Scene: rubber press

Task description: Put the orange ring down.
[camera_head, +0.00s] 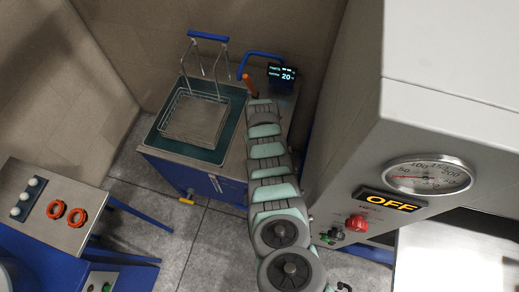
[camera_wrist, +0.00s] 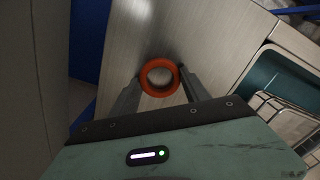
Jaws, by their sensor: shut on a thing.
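In the wrist view, an orange ring (camera_wrist: 146,78) sits between the two fingertips of my gripper (camera_wrist: 160,82). The fingers are shut on its sides, and its open hole faces the camera. A bare steel surface lies beyond it; I cannot tell how high the ring is above that surface. In the head view, a small orange piece (camera_head: 250,86) shows at the far end of my arm, beside the water tank's steel top. Two more orange rings (camera_head: 56,209) (camera_head: 77,217) lie on the steel table at the left.
A water tank (camera_head: 232,124) holds a wire basket (camera_head: 193,119) with a blue handle. Its small display (camera_head: 282,73) and a blue bent tube (camera_head: 262,54) are close to my arm's end. A press with a gauge (camera_head: 428,175) and an OFF sign stands right. White balls (camera_head: 25,196) lie left.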

